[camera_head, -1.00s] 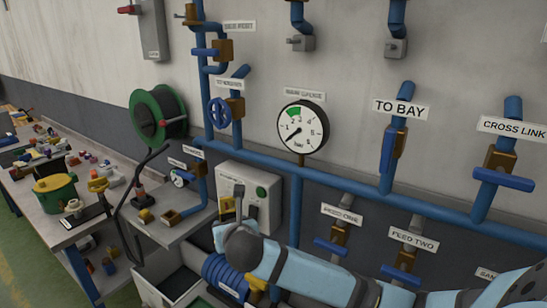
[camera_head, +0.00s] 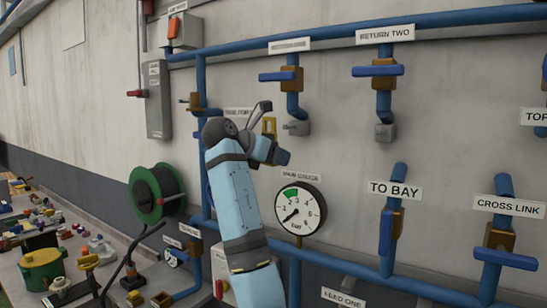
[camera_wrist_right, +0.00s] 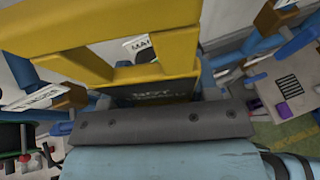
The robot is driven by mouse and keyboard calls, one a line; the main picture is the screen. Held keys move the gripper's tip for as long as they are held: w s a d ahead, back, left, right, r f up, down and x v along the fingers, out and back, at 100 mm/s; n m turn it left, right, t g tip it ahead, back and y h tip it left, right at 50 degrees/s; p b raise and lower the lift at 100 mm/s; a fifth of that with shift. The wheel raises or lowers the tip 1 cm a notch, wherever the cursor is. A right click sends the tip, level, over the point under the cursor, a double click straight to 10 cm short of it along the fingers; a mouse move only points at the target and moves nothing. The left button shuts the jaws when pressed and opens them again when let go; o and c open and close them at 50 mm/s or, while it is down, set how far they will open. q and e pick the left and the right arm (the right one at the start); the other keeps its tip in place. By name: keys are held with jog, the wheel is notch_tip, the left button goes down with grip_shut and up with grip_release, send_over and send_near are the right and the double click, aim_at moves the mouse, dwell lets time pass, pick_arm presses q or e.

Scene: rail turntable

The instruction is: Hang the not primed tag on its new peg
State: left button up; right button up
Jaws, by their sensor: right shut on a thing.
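My right gripper (camera_head: 264,140) is raised in front of the pipe wall, above and left of the round gauge. In the right wrist view the yellow frame (camera_wrist_right: 110,38) fills the upper part. Between its legs a dark plate (camera_wrist_right: 152,90) reads "NOT", with its lower line unclear. The exact grip is hidden. I cannot pick out the new peg with certainty. My left gripper is not in view.
The gauge (camera_head: 300,210) is below right of the gripper. Valves stick out at RETURN TWO (camera_head: 384,76) and TO BAY (camera_head: 392,225). A grey box (camera_head: 158,100) and a green hose reel (camera_head: 157,194) are on the left. A cluttered bench (camera_head: 85,222) stands lower left.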

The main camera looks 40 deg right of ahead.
jog(key=shift+w+d+f, duration=0.1)
jog(key=shift+w+d, duration=0.3)
jog(key=shift+d, duration=1.05)
jog(key=shift+w+d+f, duration=0.1)
jog(key=shift+w+d, duration=0.35)
jog(key=shift+d, duration=1)
jog(key=shift+w+d+f, duration=0.1)
jog(key=shift+w+d, duration=0.3)
jog(key=shift+d, duration=1.05)
jog(key=shift+w+d+f, duration=0.2)
jog(key=shift+d+f, duration=0.15)
jog(key=shift+d, duration=0.3)
jog(key=o, duration=1)
jog(key=shift+a, duration=0.1)
